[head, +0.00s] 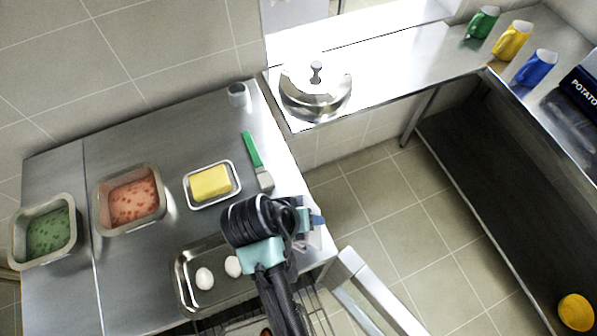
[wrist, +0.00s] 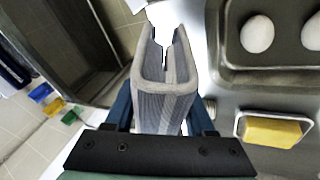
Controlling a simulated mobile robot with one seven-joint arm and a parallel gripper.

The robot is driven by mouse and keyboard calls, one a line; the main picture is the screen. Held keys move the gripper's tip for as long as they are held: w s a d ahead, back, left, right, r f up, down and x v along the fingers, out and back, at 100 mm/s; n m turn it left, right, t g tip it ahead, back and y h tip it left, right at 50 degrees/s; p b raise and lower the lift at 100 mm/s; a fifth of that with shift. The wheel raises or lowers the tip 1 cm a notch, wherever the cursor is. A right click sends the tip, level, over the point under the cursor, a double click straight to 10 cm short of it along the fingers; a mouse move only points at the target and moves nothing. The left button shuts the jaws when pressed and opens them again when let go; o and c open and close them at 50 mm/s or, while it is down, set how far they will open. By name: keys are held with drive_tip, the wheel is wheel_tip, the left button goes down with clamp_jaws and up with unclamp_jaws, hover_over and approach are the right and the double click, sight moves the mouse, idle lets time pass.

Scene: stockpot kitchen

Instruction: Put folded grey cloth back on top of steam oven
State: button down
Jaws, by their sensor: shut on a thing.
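My gripper (wrist: 161,112) is shut on the folded grey cloth (wrist: 165,88), with one blue finger on each side of it in the wrist view. The cloth is folded in layers and stands on edge between the fingers. In the head view my gripper (head: 312,219) is at the right edge of the steel worktop (head: 170,135), and the cloth is mostly hidden behind my wrist. An open door (head: 368,290) and a wire rack (head: 318,312) show below the worktop's front edge, apparently the steam oven's. I cannot tell whether the cloth touches the surface.
An egg tray (head: 184,285), a butter dish (head: 213,204), a green-handled scraper (head: 255,158) and two food pans (head: 98,212) occupy the worktop. A lidded pot (head: 315,95) stands on the back counter. Mugs (head: 511,42) stand at the upper right. Open floor lies to the right.

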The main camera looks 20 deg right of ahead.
wheel_tip(320, 180, down, 6)
drive_tip(key=shift+f, duration=0.25)
drive_tip(key=shift+f, duration=0.2)
drive_tip(key=c, duration=0.5)
unclamp_jaws()
